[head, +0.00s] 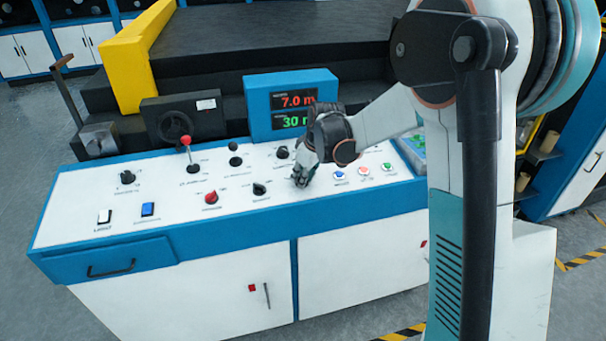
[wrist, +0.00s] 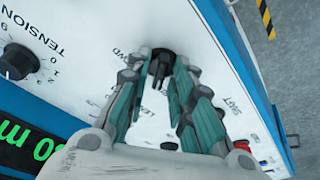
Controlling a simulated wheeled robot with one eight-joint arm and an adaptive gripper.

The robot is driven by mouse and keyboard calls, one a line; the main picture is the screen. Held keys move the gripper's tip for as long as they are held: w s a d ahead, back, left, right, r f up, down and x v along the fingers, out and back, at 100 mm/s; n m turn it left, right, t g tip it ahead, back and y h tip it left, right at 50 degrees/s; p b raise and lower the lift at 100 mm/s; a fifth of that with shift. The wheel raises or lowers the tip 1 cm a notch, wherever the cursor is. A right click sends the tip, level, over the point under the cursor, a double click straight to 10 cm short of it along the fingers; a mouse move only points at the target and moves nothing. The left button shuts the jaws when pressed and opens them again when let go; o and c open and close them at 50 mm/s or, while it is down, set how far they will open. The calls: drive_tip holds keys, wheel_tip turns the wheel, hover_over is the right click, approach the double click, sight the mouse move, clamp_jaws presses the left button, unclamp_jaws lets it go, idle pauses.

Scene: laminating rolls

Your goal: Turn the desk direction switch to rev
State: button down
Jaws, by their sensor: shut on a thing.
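The desk direction switch appears to be the small black knob (wrist: 160,62) between my fingertips in the wrist view. A partly covered label that looks like the end of FWD stands beside it. My gripper (wrist: 160,75) is shut on this knob, with a finger on each side. In the head view my gripper (head: 300,179) points down at the white desk top (head: 100,190), below the display, and hides the knob. I cannot tell which setting the knob points to.
A black TENSION knob (wrist: 17,62) lies left of my gripper in the wrist view. The blue-framed display (head: 292,105) stands behind my gripper. A black knob (head: 259,189), red knob (head: 211,198) and red-topped lever (head: 187,142) stand to the left; coloured buttons (head: 364,171) to the right.

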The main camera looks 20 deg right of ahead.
drive_tip(key=shift+n, duration=0.8)
drive_tip(key=c, duration=1.7)
unclamp_jaws()
drive_tip(key=v, duration=1.2)
drive_tip(key=shift+w+d, duration=0.15)
